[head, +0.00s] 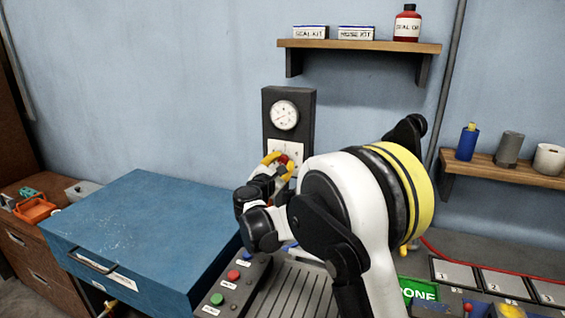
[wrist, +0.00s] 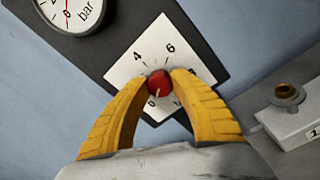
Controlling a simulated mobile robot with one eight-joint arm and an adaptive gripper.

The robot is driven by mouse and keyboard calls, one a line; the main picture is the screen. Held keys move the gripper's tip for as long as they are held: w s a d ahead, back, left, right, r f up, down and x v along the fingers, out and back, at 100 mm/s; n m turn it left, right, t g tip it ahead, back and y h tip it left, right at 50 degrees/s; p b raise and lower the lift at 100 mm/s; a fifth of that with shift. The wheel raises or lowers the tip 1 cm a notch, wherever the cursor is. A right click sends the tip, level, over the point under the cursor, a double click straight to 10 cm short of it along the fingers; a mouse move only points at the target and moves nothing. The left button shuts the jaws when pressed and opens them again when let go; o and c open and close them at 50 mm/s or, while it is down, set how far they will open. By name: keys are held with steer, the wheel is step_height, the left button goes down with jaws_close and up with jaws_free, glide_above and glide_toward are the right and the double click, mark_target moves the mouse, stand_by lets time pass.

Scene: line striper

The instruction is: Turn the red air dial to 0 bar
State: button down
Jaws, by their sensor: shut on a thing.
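The red air dial (wrist: 160,82) is a small round knob on a white scale plate (wrist: 125,72), seen tilted in the wrist view. The figures 4 and 6 show above the knob, and a partly hidden figure, perhaps 0, shows just below it. A pale mark on the knob points down towards that figure. My gripper (wrist: 158,84) has its yellow fingers shut on the knob from both sides. In the head view, the red dial (head: 284,158) shows between the yellow fingers, below the gauge, and my arm covers part of the plate.
A round bar gauge (head: 285,115) sits above the dial on a dark panel (head: 308,112). A blue box (head: 140,225) stands to the left. A button box (head: 232,285) with red and green buttons is below. Shelves (head: 360,46) hang on the wall.

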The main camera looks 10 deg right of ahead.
steer(key=c, duration=1.1)
jaws_free()
steer(key=shift+o, duration=0.2)
steer(key=v, duration=1.2)
